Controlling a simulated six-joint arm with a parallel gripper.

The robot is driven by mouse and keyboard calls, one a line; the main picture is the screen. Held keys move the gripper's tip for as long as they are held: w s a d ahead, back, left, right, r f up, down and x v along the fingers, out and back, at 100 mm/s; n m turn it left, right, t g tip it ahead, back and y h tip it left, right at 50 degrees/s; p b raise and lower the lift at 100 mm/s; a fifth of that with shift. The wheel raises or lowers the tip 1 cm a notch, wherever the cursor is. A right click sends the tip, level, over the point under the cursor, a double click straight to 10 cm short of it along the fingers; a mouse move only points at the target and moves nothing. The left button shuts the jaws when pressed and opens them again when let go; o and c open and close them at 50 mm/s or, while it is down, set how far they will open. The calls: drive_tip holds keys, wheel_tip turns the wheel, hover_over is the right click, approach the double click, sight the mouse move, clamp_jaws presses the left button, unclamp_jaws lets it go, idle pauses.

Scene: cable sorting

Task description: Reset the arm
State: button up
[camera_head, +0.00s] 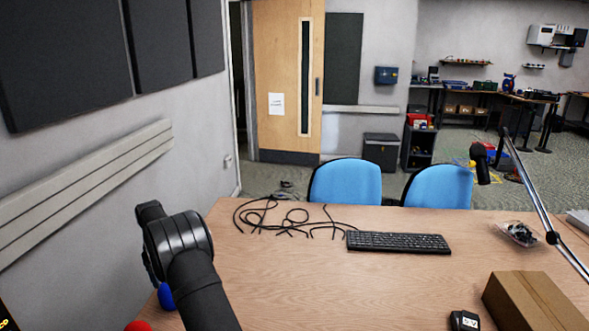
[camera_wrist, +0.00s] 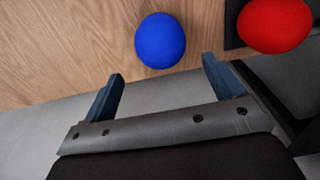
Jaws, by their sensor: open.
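My gripper (camera_wrist: 163,72) shows in the wrist view with its two blue-grey fingers spread apart and nothing between them. Its tips point toward the edge of the wooden table (camera_head: 270,270). Several black cables (camera_head: 290,226) lie loosely curled at the table's far left, well apart from my arm. My black arm rises at the lower left in the head view and hides part of the table. The gripper itself cannot be made out there.
A blue ball (camera_wrist: 160,40) lies just beyond the fingertips, with a red ball (camera_wrist: 274,24) to its right. A keyboard (camera_head: 398,242), a cardboard box (camera_head: 535,301) and a metal lamp arm (camera_head: 545,208) occupy the right side. The table's middle is clear.

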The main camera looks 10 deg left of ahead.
wheel_tip(320, 180, down, 9)
drive_tip(key=shift+r, duration=2.3)
